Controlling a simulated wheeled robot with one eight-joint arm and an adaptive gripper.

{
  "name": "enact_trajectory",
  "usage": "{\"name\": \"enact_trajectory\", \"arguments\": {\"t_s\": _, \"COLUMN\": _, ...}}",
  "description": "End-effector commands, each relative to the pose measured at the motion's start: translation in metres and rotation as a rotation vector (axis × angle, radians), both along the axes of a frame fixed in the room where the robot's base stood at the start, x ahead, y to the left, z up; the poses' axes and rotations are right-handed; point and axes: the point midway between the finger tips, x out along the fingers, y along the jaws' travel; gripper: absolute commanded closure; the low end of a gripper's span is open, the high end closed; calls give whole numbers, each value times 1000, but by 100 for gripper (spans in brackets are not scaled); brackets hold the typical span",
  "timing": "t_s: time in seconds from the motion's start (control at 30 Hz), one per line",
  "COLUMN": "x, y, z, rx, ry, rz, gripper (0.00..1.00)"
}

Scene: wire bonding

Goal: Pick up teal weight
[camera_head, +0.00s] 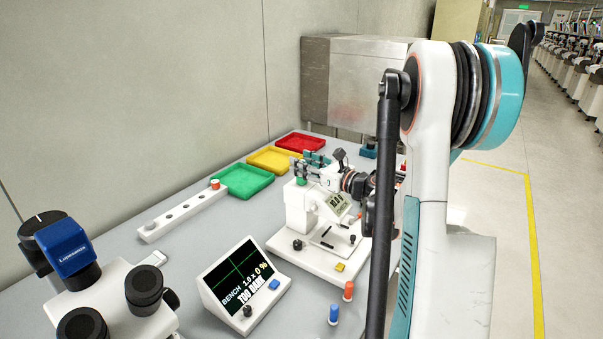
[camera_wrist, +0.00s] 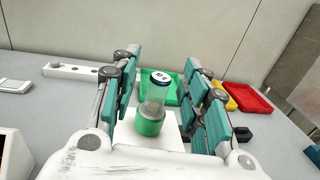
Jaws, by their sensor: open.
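My gripper (camera_head: 307,165) is open above the white bonding machine (camera_head: 305,205) in the head view. In the wrist view its two teal-padded fingers (camera_wrist: 162,60) stand apart, on either side of a small clear jar (camera_wrist: 153,95) with a green base and a white, dark-marked cap. The jar stands upright on a white surface, and I cannot see contact with the fingers. A dark teal block (camera_head: 369,150), perhaps the teal weight, lies on the bench behind my gripper. A teal piece, likely the same block, shows at the wrist view's right edge (camera_wrist: 313,154).
Green (camera_head: 243,181), yellow (camera_head: 270,159) and red (camera_head: 300,142) trays line the wall. A white rail with holes (camera_head: 180,215), a display box (camera_head: 240,285) and a microscope (camera_head: 110,295) stand left and front. A small black block (camera_wrist: 242,133) lies right of the fingers.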

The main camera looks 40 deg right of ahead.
Motion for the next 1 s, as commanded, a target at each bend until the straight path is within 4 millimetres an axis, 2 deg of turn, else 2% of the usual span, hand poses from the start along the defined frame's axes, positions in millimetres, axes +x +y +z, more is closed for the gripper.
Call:
{"name": "enact_trajectory", "arguments": {"t_s": 0.13, "x": 12, "y": 2, "z": 0, "rx": 0, "ry": 0, "rz": 0, "gripper": 58}}
{"name": "enact_trajectory", "arguments": {"t_s": 0.37, "x": 13, "y": 2, "z": 1, "rx": 0, "ry": 0, "rz": -1, "gripper": 58}}
{"name": "enact_trajectory", "arguments": {"t_s": 0.5, "x": 13, "y": 2, "z": 1, "rx": 0, "ry": 0, "rz": -1, "gripper": 80}}
{"name": "enact_trajectory", "arguments": {"t_s": 0.6, "x": 13, "y": 2, "z": 1, "rx": 0, "ry": 0, "rz": -1, "gripper": 92}}
{"name": "enact_trajectory", "arguments": {"t_s": 1.0, "x": 12, "y": 2, "z": 2, "rx": 0, "ry": 0, "rz": -1, "gripper": 94}}
